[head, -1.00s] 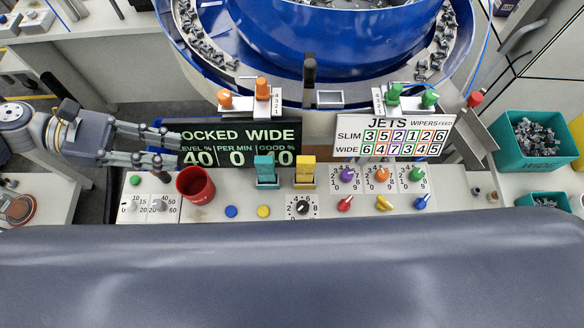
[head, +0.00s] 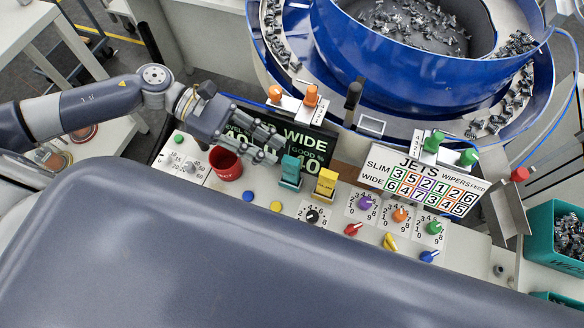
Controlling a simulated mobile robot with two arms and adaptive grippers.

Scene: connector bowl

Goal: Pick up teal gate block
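The teal gate block (head: 291,169) stands upright on the white control panel, just left of the yellow block (head: 326,184). My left gripper (head: 268,150) reaches in from the left, over the dark display. Its fingers point toward the teal block and look spread apart with nothing between them. The fingertips are just left of the block in the picture; I cannot tell the exact gap. My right gripper is not in view.
A red cup (head: 226,166) stands below my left gripper. The dark display (head: 308,146) is behind the blocks, and the JETS sign (head: 420,182) is to the right. Knobs and buttons cover the panel front. The blue bowl feeder (head: 400,75) fills the back.

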